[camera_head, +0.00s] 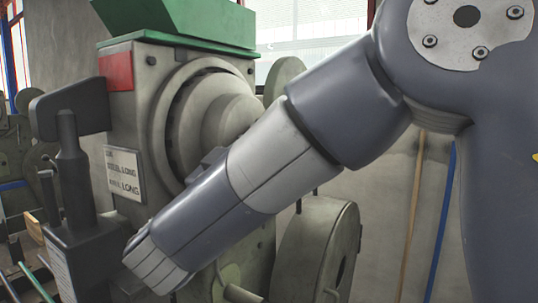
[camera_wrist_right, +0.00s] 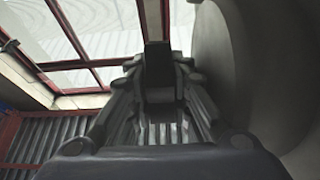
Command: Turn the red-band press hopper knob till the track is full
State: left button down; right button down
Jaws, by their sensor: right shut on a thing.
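The press with the red band (camera_head: 115,72) stands left of centre in the head view, with a green hopper (camera_head: 180,22) on top. My right arm crosses in front of it, hiding part of its face. I cannot tell the knob's turn. The track and its fill are not distinguishable. My left gripper is out of view.
A dark grey upright fixture (camera_head: 72,165) stands at the press's left. A large round wheel (camera_head: 318,255) is at its lower right, close to my arm. In the wrist view a pale rounded surface (camera_wrist_right: 255,60) is close on the right, and a red-framed window (camera_wrist_right: 85,80) shows at left.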

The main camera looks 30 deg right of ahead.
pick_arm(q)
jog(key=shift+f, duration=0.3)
pick_arm(e)
jog(key=shift+f, duration=0.1)
jog(key=c, duration=1.8)
grip_release()
jog(key=shift+o, duration=0.2)
jog(key=v, duration=0.7)
jog(key=shift+s+a, duration=0.15)
jog(key=shift+a, duration=0.05)
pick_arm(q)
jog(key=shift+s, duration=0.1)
pick_arm(e)
jog(key=shift+f, duration=0.15)
